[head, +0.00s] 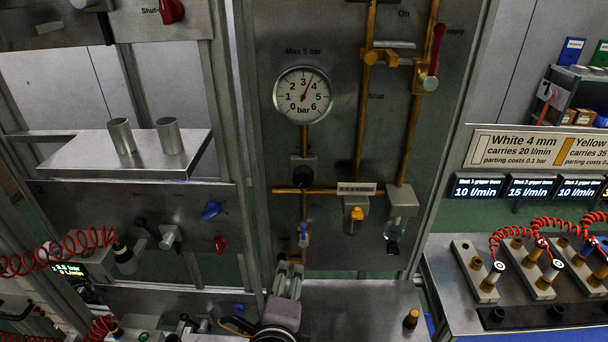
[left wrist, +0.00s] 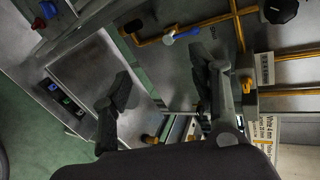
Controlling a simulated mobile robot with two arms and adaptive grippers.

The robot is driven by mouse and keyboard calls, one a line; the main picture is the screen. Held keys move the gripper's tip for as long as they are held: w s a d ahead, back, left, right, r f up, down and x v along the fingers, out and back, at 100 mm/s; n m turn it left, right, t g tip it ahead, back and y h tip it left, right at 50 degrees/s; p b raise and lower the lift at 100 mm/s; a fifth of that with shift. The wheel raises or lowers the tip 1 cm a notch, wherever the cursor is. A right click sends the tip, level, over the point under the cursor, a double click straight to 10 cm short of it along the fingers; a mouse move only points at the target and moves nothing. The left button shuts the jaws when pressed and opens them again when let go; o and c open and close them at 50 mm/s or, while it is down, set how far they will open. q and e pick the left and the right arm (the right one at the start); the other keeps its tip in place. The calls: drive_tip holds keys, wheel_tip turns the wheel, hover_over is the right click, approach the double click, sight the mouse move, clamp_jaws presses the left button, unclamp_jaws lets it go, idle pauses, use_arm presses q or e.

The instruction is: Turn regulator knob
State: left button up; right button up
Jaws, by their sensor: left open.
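The regulator knob (head: 303,173) is a black knob on the grey panel, just below the round white pressure gauge (head: 303,95) marked "Max 5 bar". The black knob at the upper right of the left wrist view (left wrist: 280,10) looks like the same knob. My left gripper (head: 288,270) is below the knob, near the panel's lower edge, apart from it. In the left wrist view its two dark fingers (left wrist: 165,80) are spread with nothing between them. My right gripper is not in view.
A blue-handled valve (head: 303,236) hangs on the pipe between my left gripper and the knob; it also shows in the left wrist view (left wrist: 182,35). Brass pipes (head: 408,140) and a clear bowl (head: 398,222) are to the right. A metal shelf (head: 95,160) holds two cups.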

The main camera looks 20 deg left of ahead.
use_arm(q)
wheel_tip(320, 180, up, 11)
drive_tip(key=d+m+t+y, duration=0.1)
drive_tip(key=d+m+t, duration=0.1)
drive_tip(key=m+t, duration=0.4)
drive_tip(key=g+p, duration=0.1)
drive_tip(key=p, duration=0.1)
approach(303, 182)
drive_tip(key=shift+m, duration=0.3)
drive_tip(key=x, duration=0.9)
drive_tip(key=shift+d+r, duration=0.1)
drive_tip(key=shift+w, duration=0.35)
drive_tip(key=c, duration=1.2)
drive_tip(key=shift+o, duration=0.2)
